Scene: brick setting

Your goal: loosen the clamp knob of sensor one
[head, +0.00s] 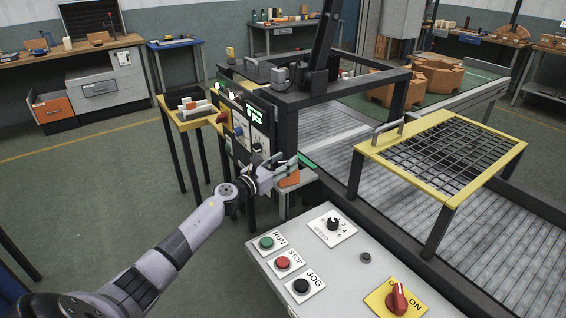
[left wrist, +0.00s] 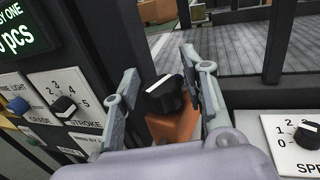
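A black knob (left wrist: 163,95) with a white pointer line sits on an orange block (left wrist: 175,127) in the left wrist view. It looks like the sensor's clamp knob, but I see no label naming it sensor one. The orange block (head: 289,180) also shows beside the conveyor in the head view. My left gripper (head: 284,168) is at this block. In the left wrist view my left gripper (left wrist: 160,68) is open, with one finger on each side of the knob. Gaps show between the fingers and the knob; contact is not clear. My right gripper is not in view.
A control panel (head: 240,125) with knobs and a green display stands left of the block. A console (head: 310,262) with RUN, STOP and JOG buttons is in front. The roller conveyor (head: 345,135) and a yellow mesh guard (head: 445,150) lie behind and right.

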